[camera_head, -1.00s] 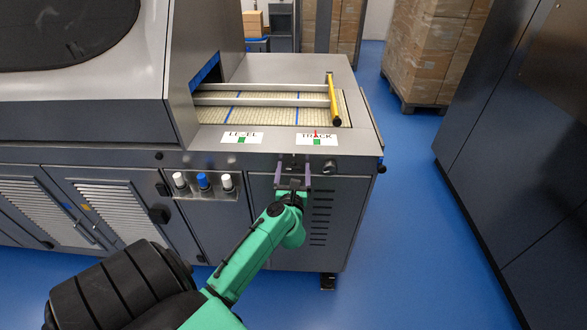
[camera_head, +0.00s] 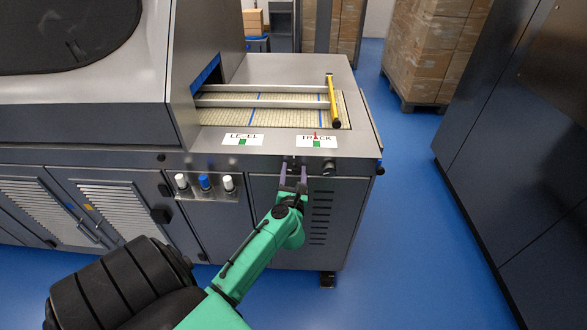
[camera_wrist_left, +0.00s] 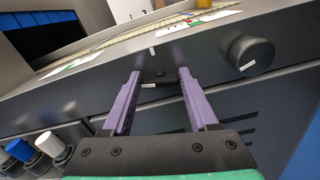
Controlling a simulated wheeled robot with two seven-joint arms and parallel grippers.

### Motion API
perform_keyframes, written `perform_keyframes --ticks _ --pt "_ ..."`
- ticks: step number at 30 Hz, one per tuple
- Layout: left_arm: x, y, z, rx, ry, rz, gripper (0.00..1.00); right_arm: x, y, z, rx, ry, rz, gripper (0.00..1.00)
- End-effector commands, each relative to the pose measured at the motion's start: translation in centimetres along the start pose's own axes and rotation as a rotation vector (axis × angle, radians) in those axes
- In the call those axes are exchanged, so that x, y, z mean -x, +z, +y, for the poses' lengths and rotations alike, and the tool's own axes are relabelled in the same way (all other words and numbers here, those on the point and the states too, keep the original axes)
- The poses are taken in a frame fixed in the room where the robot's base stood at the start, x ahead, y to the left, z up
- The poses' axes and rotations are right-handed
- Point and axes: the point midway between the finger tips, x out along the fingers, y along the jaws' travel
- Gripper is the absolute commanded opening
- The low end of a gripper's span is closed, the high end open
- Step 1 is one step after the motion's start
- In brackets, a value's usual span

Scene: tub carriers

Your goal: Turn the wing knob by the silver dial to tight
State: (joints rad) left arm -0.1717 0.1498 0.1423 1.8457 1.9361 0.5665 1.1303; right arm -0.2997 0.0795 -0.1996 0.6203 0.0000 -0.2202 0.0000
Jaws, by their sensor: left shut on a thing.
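My left gripper (camera_head: 293,171) has purple fingers at the front panel of the grey machine, below the TRACK label (camera_head: 317,141). In the left wrist view its fingers (camera_wrist_left: 159,74) stand either side of a small dark wing knob (camera_wrist_left: 156,77) on the panel and are shut on it. The knob blends into the dark panel, and its exact angle is hard to tell. A dark round knob (camera_head: 328,168) sits just right of the gripper; it also shows in the left wrist view (camera_wrist_left: 249,54). I cannot clearly make out a silver dial. My right gripper is out of view.
White and blue push buttons (camera_head: 205,182) are left of the gripper. Above the panel are the LEVEL label (camera_head: 243,139) and a belt (camera_head: 285,118) with rails and a yellow-ended bar (camera_head: 333,101). Blue floor (camera_head: 398,220) is clear to the right.

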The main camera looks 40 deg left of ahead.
Motion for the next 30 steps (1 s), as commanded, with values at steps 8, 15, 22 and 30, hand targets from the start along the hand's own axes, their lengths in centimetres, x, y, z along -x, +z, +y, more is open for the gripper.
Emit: perform_keyframes --ticks 8,15,22,30 --pt "0.1 0.4 -0.1 -0.241 -0.002 0.004 0.04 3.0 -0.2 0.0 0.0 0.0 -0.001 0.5" --pt "0.1 0.2 -0.2 -0.471 -0.002 0.004 0.04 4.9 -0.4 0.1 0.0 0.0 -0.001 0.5" --pt "0.1 0.1 -0.3 -0.69 -0.003 0.003 0.04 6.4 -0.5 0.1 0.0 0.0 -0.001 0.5" --pt "0.1 -0.1 -0.4 -0.945 -0.004 0.003 0.04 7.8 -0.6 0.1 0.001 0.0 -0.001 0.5"
